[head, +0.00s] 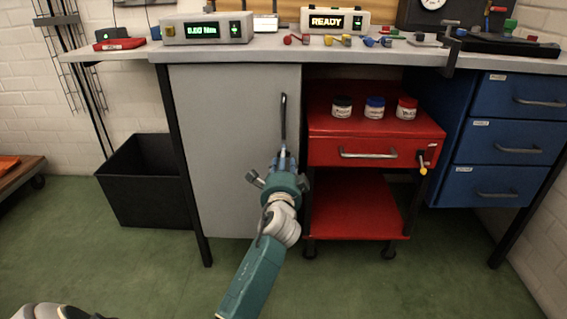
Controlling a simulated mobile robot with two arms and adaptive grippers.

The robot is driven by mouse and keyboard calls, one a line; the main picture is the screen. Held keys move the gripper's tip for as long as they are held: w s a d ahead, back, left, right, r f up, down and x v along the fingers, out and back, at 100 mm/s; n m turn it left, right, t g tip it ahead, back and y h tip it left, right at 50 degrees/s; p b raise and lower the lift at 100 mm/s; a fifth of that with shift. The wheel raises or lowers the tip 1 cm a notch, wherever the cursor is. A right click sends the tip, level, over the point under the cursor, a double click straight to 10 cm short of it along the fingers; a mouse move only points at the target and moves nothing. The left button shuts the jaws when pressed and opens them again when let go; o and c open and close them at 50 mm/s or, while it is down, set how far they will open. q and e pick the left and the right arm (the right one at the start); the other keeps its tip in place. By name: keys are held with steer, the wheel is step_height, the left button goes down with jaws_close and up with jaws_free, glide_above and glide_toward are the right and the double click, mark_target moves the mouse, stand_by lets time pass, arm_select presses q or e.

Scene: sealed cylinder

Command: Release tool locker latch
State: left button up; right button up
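The tool locker seems to be the grey cabinet (230,150) under the workbench. A dark vertical bar handle (283,115) stands near the right edge of its closed door. The gripper and wrist hide the handle's lower end. I cannot tell whether the fingers close around the bar or only stand in front of it. No separate latch can be made out on the door.
A red cart (375,152) with several jars stands right of the locker, close to my gripper. A black bin (145,185) stands to the left. Blue drawers (500,145) are at the right. Displays and small tools lie on the bench (220,52). Green floor in front is clear.

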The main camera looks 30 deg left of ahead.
arm_select(q)
jaws_close()
